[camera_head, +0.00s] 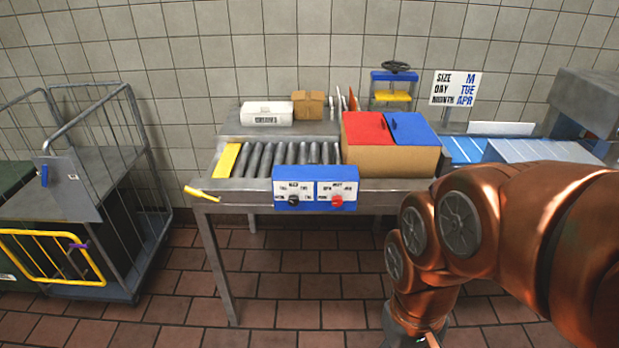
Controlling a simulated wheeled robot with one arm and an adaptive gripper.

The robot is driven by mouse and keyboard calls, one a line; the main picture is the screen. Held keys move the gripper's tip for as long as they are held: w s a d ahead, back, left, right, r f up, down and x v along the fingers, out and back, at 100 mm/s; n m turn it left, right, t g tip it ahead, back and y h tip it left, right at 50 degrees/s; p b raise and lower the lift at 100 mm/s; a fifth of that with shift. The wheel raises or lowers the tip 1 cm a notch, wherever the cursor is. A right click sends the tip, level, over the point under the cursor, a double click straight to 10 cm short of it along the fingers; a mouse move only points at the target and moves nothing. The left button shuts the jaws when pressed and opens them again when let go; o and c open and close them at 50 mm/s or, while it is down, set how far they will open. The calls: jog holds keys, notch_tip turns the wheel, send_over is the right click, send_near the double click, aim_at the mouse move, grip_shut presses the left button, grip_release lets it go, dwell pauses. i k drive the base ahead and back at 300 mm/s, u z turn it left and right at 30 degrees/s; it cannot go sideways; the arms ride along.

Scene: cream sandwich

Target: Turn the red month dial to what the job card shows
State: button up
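The red month dial (337,201) is on the right half of a blue control box (315,205) at the table's front edge. Small month labels surround it; they are hard to read, and its pointing direction is too small to tell. A black dial (294,201) is on the left half. The job card (455,88) stands at the back right and reads SIZE M, DAY TUE, MONTH APR. My copper arm fills the lower right. My gripper (428,339) is at the bottom edge, mostly cut off, below and right of the box, touching neither dial; its opening is hidden.
Behind the box are rollers (262,160) with a yellow strip (228,160). A cardboard box with red and blue lids (390,160) stands to the right. A yellow handle (201,193) sticks out at the left corner. A wire cart (85,175) stands left. Floor before the table is clear.

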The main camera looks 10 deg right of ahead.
aim_at(338, 200)
jog(key=u, duration=1.4)
jog(key=k, duration=0.7)
jog(key=z, duration=0.4)
